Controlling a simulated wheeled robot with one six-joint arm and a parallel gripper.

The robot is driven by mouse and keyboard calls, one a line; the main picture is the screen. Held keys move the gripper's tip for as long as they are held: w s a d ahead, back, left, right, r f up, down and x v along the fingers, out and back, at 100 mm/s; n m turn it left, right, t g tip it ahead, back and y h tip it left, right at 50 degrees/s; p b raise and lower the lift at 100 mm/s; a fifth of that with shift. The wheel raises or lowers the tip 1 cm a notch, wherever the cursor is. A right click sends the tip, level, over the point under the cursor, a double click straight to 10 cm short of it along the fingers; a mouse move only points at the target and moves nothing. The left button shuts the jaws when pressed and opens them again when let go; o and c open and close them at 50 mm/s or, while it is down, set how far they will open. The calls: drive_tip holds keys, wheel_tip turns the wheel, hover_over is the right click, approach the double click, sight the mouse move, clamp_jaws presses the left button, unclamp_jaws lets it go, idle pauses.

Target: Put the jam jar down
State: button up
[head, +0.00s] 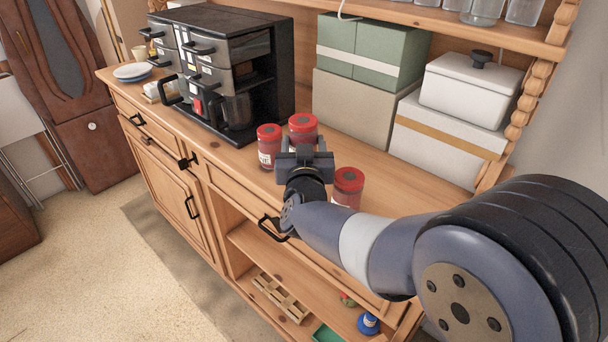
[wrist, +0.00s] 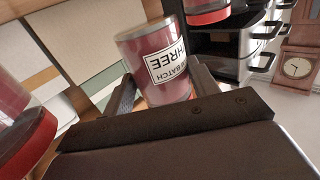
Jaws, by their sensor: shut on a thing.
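A jam jar (head: 303,125) with a red lid shows just behind my gripper (head: 304,150) in the head view, its lower part hidden. In the wrist view that jar (wrist: 155,62) sits between the fingers of my gripper (wrist: 163,92), which is shut on it. Its white label reads upside down there, and its lid is hidden by the gripper. Its base is in sight and looks raised; I cannot tell how high. A second red-lidded jar (head: 268,150) stands to the left on the dresser top (head: 222,160). A third jar (head: 348,185) stands to the right, near the front edge.
A black coffee machine (head: 240,75) with drawers stands to the left. Green boxes (head: 395,55), a beige box (head: 350,110) and a white lidded box (head: 470,85) line the back. A plate (head: 132,71) lies at the far left. Bare top shows between jars and boxes.

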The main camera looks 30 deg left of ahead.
wheel_tip(320, 180, down, 6)
drive_tip(key=shift+f, duration=0.35)
drive_tip(key=shift+f, duration=0.2)
drive_tip(key=o, duration=1.2)
drive_tip(key=shift+o, duration=0.2)
drive_tip(key=shift+p, duration=0.4)
